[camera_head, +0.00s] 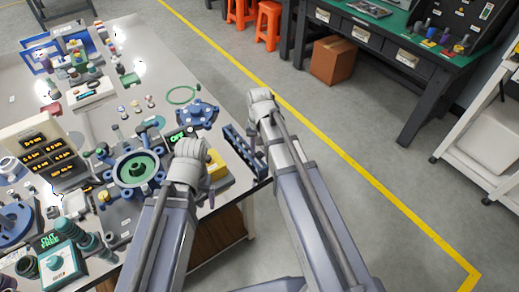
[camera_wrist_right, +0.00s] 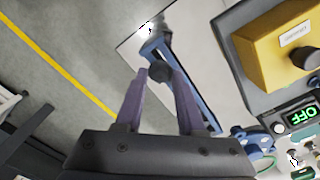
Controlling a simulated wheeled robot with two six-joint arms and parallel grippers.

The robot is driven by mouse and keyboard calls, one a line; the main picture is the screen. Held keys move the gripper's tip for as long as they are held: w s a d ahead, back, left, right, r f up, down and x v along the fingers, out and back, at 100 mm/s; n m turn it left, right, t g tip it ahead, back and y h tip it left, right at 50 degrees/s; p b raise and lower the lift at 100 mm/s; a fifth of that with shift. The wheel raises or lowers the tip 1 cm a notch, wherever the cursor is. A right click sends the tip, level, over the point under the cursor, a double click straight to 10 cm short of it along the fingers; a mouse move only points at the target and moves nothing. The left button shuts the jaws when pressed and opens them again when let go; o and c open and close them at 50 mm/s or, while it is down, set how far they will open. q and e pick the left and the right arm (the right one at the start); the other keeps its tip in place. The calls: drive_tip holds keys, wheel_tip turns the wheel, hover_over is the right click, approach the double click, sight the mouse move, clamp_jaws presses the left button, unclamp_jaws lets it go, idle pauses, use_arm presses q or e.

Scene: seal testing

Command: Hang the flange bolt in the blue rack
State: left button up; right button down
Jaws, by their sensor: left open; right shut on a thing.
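The blue rack (camera_head: 239,145) is a long, narrow bar at the right edge of the table. It also shows in the right wrist view (camera_wrist_right: 205,117), running diagonally behind my fingers. My right gripper (camera_wrist_right: 160,78) is shut on the dark, round-headed flange bolt (camera_wrist_right: 159,72), which appears in front of the rack. Whether the bolt touches the rack cannot be told. In the head view my right wrist is just right of the rack and hides the bolt. My left gripper (camera_head: 213,160) is open over the table, left of the rack; its fingers are mostly hidden.
A yellow box (camera_wrist_right: 282,55) stands beside the rack, near a green OFF display (camera_wrist_right: 302,117). A blue flanged part (camera_head: 197,113) and a round blue fixture (camera_head: 136,168) sit on the crowded table (camera_head: 190,60). Open floor lies to the right.

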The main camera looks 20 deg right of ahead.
drive_tip(key=shift+f+b, duration=0.75)
drive_tip(key=shift+f, duration=0.1)
drive_tip(key=shift+f, duration=0.15)
drive_tip(key=shift+f+b, duration=0.45)
drive_tip(key=shift+b, duration=0.15)
drive_tip(key=shift+f+b, duration=0.35)
drive_tip(key=shift+c, duration=2.2)
unclamp_jaws()
drive_tip(key=shift+r, duration=0.15)
drive_tip(key=shift+r+p, duration=2.45)
drive_tip(key=shift+p, duration=0.15)
drive_tip(key=shift+s, duration=0.1)
